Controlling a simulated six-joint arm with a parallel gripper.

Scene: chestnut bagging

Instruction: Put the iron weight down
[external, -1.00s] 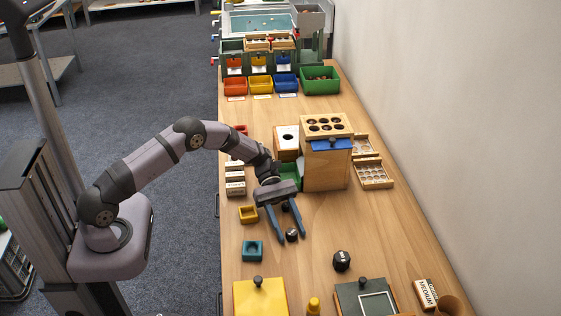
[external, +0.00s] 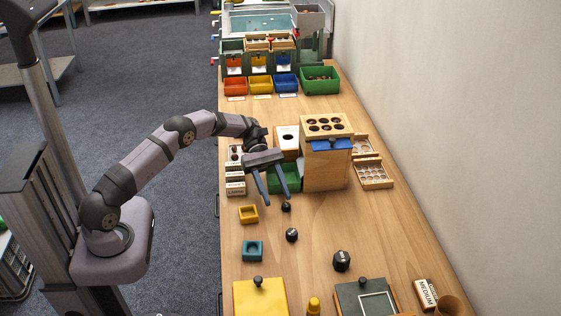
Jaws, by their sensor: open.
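Three dark knobbed weights stand on the wooden bench: a small one (external: 286,207), a middle one (external: 292,235) and a larger one (external: 342,261). I cannot tell from the picture which one the task calls the iron weight. My gripper (external: 277,203) is open and empty, its fingers pointing down. It is above and beyond the middle weight, apart from it. The right fingertip shows close to the small weight; I cannot tell whether they touch.
A green bin (external: 284,180) and a wooden box with round holes (external: 327,165) stand behind my gripper. A yellow square tray (external: 248,214) and a teal one (external: 252,250) lie left of the weights. The bench right of the weights is clear.

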